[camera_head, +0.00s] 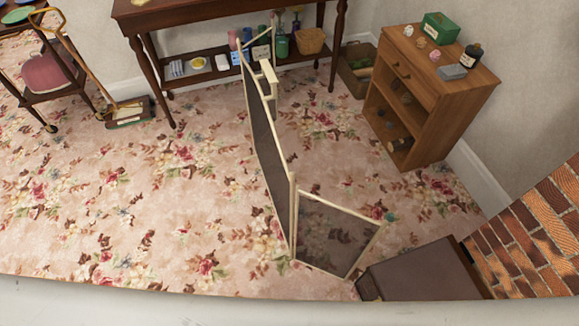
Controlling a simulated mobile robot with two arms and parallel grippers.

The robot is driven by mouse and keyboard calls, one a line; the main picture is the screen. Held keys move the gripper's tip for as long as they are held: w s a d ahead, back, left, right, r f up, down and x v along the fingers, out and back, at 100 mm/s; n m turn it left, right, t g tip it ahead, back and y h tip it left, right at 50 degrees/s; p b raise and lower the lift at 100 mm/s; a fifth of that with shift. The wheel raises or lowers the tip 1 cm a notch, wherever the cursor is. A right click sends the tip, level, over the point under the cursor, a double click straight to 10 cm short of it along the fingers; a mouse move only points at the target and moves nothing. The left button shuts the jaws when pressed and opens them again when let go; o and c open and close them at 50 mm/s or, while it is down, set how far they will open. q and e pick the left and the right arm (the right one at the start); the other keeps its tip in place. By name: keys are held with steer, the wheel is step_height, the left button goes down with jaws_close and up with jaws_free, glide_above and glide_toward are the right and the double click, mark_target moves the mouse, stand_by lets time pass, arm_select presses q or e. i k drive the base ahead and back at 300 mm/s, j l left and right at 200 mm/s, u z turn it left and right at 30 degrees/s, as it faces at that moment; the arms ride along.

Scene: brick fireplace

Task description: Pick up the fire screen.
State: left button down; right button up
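The fire screen (332,235) stands upright on the floral carpet near the middle of the head view. It has cream frames and dark, see-through mesh panels. The long middle panel runs away from me and shows at a steep angle. The near side panel is folded out to the right. The far side panel shows narrowly, with a cream handle-like bar by its top edge. A small green spot is at the near panel's right corner. Neither of my grippers is in view.
A brown dark-topped box (424,272) stands close to the near panel, before a brick surface (545,232). A wooden cabinet (442,92) stands right; a long table (225,12) is behind. A carpet sweeper (128,112) and trolley stand left. Carpet left of the screen is clear.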

mark_target(280, 182)
steer(key=u, duration=0.15)
steer(key=j+z, duration=0.1)
steer(key=z, duration=0.85)
steer(key=j+z, duration=0.35)
steer(key=j, duration=0.15)
steer(key=j+z, duration=0.35)
steer(key=j, duration=0.2)
steer(key=k+j+z, duration=0.1)
steer(key=j+z, duration=0.3)
steer(key=k+j+z, duration=0.15)
steer(key=j+z, duration=0.2)
steer(key=j, duration=0.25)
